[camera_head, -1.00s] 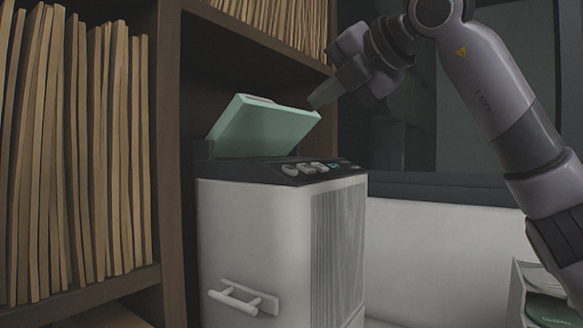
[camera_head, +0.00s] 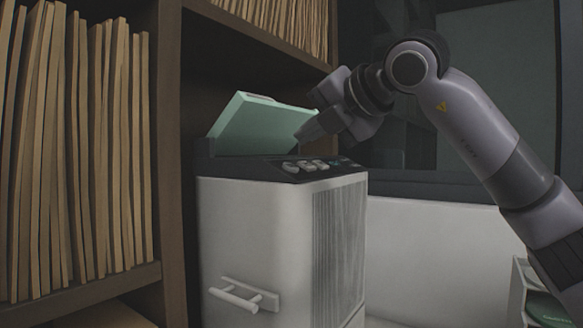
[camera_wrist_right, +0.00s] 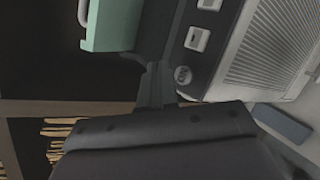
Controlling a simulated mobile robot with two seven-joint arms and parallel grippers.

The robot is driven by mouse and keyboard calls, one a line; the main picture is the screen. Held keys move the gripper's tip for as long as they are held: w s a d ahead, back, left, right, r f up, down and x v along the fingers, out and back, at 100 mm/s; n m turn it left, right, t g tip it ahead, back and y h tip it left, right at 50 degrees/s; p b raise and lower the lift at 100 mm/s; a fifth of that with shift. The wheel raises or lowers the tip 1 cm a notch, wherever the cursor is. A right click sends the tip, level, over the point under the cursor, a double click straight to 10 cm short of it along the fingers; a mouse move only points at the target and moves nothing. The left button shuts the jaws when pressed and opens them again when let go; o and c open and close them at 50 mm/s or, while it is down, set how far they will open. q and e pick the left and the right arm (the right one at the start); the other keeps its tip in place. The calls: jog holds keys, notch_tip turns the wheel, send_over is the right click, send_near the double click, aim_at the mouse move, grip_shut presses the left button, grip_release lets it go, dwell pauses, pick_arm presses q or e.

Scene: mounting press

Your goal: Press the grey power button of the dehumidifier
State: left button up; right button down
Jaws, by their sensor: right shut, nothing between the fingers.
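The dehumidifier (camera_head: 255,235) is a pale cabinet with a dark top panel (camera_head: 262,168) and a raised green lid (camera_head: 255,125). Several light buttons (camera_head: 306,165) and a small green display sit on the panel. In the right wrist view, a round grey button (camera_wrist_right: 183,75) with a mark on it lies just right of my shut, empty fingers, with square pale buttons (camera_wrist_right: 197,38) above it. My right gripper (camera_head: 300,137) points down-left over the panel, in front of the lid's right part. It appears slightly above the panel; contact cannot be told. My left gripper is out of view.
A wooden shelf (camera_head: 170,150) with upright folders (camera_head: 75,150) stands at the left and behind the dehumidifier. The raised lid is very close to my right gripper. A rack (camera_head: 517,290) stands at the lower right. Space right of the dehumidifier's grille looks clear.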

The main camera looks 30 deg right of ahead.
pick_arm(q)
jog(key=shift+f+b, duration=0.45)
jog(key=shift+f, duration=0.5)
pick_arm(e)
jog(key=shift+w+a+f, duration=0.15)
jog(key=shift+w+f, duration=0.05)
jog(key=shift+f, duration=0.35)
jog(key=shift+w+a+f, duration=0.15)
jog(key=shift+w+f, duration=0.05)
jog(key=shift+f, duration=0.3)
dwell(0.3)
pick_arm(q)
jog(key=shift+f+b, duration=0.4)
pick_arm(e)
jog(key=shift+w+f, duration=0.15)
jog(key=shift+f, duration=0.2)
